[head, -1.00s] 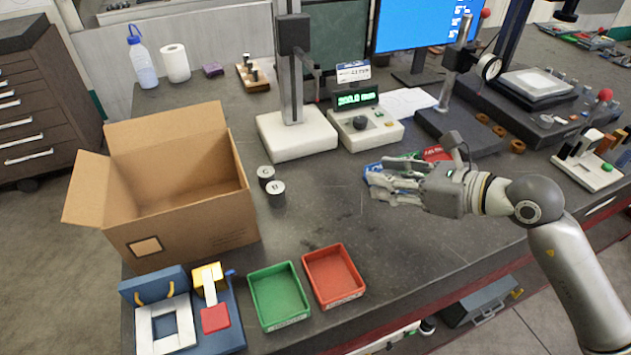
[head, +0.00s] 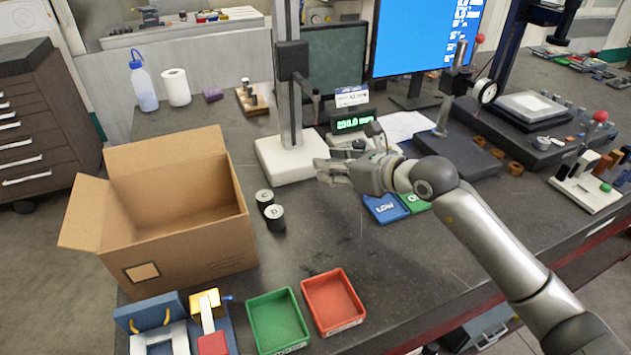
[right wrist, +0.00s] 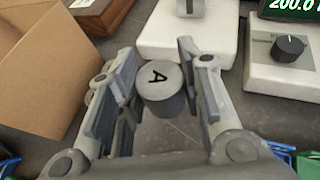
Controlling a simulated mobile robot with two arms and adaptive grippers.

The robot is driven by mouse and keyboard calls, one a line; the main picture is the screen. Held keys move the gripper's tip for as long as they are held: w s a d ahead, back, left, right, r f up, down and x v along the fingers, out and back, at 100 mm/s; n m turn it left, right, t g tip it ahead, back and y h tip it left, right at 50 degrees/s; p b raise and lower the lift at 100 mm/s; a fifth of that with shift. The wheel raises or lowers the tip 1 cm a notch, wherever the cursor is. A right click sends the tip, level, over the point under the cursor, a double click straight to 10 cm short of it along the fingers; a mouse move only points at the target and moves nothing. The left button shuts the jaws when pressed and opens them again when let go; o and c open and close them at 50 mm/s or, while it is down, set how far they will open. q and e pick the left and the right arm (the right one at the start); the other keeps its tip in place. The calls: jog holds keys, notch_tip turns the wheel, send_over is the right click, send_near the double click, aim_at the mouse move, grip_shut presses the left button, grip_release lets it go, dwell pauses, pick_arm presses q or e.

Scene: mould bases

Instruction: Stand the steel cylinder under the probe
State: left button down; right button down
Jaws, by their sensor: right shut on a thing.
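My right gripper (head: 322,171) is shut on a grey steel cylinder (right wrist: 163,88) marked A, which shows between the fingers in the right wrist view; its top faces the camera. In the head view the gripper is at the front right edge of the gauge's white base (head: 282,166), and I cannot make out the held cylinder there. The gauge has a tall column (head: 290,110). My left gripper is not in view.
Two cylinders (head: 265,199) (head: 274,217) stand beside the open cardboard box (head: 185,245). The display unit (head: 352,124) is right of the base. Blue (head: 385,208) and green cards lie under my right arm. Green (head: 278,320) and red trays (head: 333,300) stand in front.

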jog(key=p, duration=0.1)
send_over(316, 198)
notch_tip(316, 198, down, 6)
jog(key=shift+a+r, duration=0.1)
notch_tip(316, 198, down, 2)
jog(key=shift+f+p, duration=0.25)
jog(key=shift+p, duration=0.3)
jog(key=shift+f, duration=0.35)
jog(key=shift+f, duration=0.1)
jog(key=c, duration=1)
grip_release()
jog(key=shift+f, duration=0.1)
